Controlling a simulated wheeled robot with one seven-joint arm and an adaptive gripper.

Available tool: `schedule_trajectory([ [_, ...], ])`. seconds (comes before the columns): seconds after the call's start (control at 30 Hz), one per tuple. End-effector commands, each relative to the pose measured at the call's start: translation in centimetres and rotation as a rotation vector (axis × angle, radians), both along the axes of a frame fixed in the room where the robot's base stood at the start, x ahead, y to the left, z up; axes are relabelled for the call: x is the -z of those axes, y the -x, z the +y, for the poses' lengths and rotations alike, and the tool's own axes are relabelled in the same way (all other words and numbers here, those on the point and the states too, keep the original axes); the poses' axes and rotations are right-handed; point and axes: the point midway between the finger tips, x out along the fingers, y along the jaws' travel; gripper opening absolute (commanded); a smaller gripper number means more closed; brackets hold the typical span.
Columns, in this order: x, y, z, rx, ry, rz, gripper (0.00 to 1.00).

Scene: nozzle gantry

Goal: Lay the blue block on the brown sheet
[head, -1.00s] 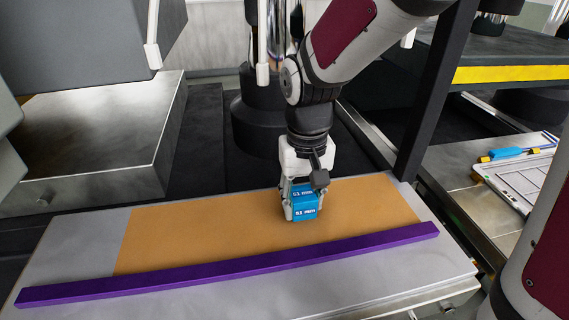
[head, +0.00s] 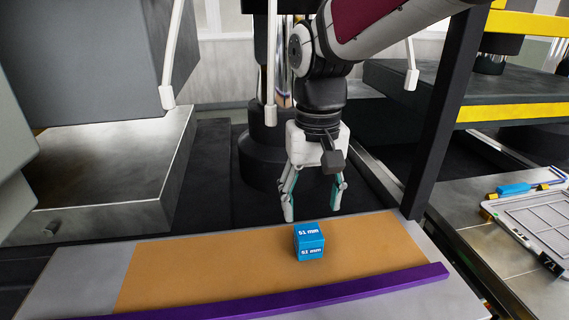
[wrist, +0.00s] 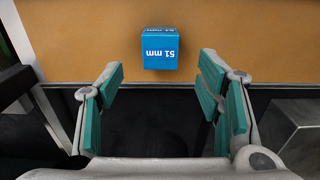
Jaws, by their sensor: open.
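The blue block (head: 309,241) with white "51 mm" lettering rests on the brown sheet (head: 190,267), right of the sheet's middle in the head view. My gripper (head: 312,212) is open and empty, above and behind the block, apart from it. In the wrist view the block (wrist: 160,48) lies beyond the fingertips of my gripper (wrist: 160,75), with brown sheet (wrist: 90,35) on both sides of it. Nothing hides the block.
A purple bar (head: 330,293) lies along the sheet's front edge. A dark upright post (head: 440,120) stands to the right. A tray (head: 530,218) with a blue-handled tool (head: 514,189) is at the far right. A large grey box shape fills the upper left.

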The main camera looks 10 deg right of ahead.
Motion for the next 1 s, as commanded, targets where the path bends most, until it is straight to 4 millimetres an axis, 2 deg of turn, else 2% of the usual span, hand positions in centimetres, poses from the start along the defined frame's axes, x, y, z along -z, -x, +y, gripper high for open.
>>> schedule_trajectory([
  [0.1, -1.7, 0.0, 0.0, 0.0, 0.0, -0.002, 0.6],
  [0.27, -2.8, 0.1, -0.1, 0.0, -0.001, -0.004, 0.6],
  [0.37, -3.4, 1.0, -0.7, 0.0, -0.004, -0.028, 0.6],
  [0.47, -4.1, 2.8, -1.9, 0.004, -0.01, -0.084, 0.6],
  [0.6, -4.9, 6.4, -3.9, 0.004, -0.016, -0.196, 0.6],
  [0.8, -4.4, 11.0, -6.0, 0.004, -0.008, -0.343, 0.6],
  [1.0, -3.5, 13.3, -7.0, 0.003, 0.005, -0.427, 0.6],
])
